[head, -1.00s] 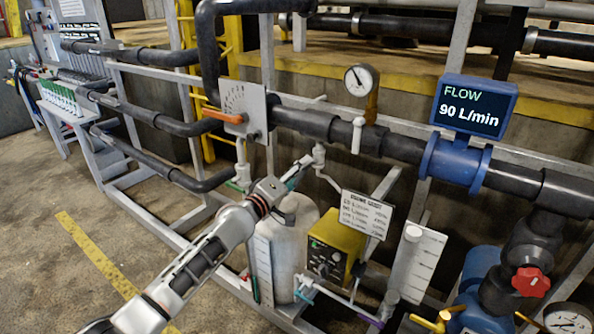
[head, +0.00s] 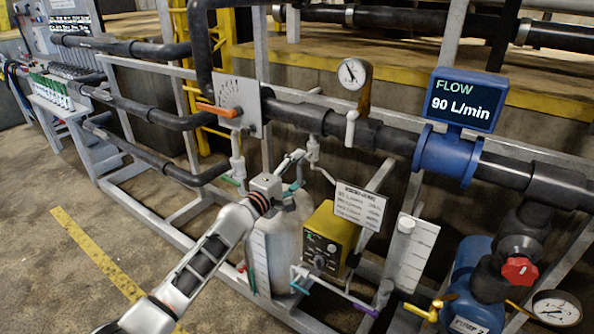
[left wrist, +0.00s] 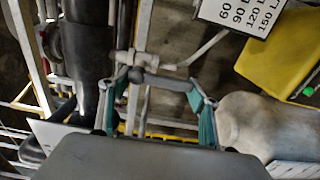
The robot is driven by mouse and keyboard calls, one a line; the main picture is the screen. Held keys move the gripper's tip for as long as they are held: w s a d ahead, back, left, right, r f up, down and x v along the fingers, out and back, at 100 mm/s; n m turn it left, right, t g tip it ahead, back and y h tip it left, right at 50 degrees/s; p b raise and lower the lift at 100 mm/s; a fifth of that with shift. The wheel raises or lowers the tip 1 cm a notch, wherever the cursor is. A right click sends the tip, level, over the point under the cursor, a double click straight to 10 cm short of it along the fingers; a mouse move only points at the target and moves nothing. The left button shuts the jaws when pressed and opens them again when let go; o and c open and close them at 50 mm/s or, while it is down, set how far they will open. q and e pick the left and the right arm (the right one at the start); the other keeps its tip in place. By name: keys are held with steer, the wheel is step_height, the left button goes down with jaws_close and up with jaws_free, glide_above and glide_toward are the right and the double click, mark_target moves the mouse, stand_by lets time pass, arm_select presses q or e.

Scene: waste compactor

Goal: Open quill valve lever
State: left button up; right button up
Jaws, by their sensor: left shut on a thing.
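The quill valve fitting (head: 313,151) is a small pale fitting under the dark main pipe. It also shows in the left wrist view (left wrist: 128,64). A short grey lever (left wrist: 165,81) runs from it to the right in the wrist view, between my fingers. My left gripper (head: 292,172) is at this lever, and its teal-padded fingertips in the wrist view (left wrist: 157,82) stand apart on either side of it, shut on it. The exact finger contact is hard to see. The blue flow display (head: 466,99) reads 90 L/min. My right gripper is not in view.
A pale tank (head: 280,245) and a yellow pump box (head: 330,238) stand just below my left gripper. A label plate (head: 360,206) hangs to the right. The orange-handled valve (head: 218,110) and gauge (head: 353,74) sit on the main pipe. Open floor lies left.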

arm_select(q)
steer(key=o, duration=1.6)
steer(key=shift+s, duration=0.1)
steer(key=v, duration=1.2)
